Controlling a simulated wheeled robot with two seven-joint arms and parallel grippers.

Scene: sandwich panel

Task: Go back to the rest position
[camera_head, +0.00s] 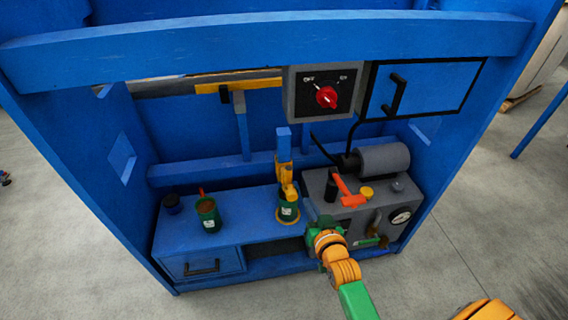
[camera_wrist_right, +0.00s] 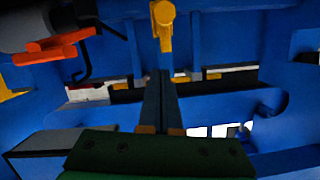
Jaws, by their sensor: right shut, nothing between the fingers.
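My right gripper (camera_head: 314,222) is at the front edge of the workbench, at the left front corner of the grey machine, with its orange and green arm coming in from the lower right. In the right wrist view its two dark fingers (camera_wrist_right: 161,80) lie together, with nothing between them. A yellow part shows beyond the fingertips in the right wrist view (camera_wrist_right: 163,25). My left gripper is not in view.
The grey machine (camera_head: 375,220) carries an orange-red handle (camera_head: 347,192), a cylinder (camera_head: 383,158) and a gauge (camera_head: 401,217). Another green can (camera_head: 208,214) stands left on the blue shelf (camera_head: 245,207). A red knob (camera_head: 327,97) and a blue crossbeam (camera_head: 250,40) are above. Open floor lies right.

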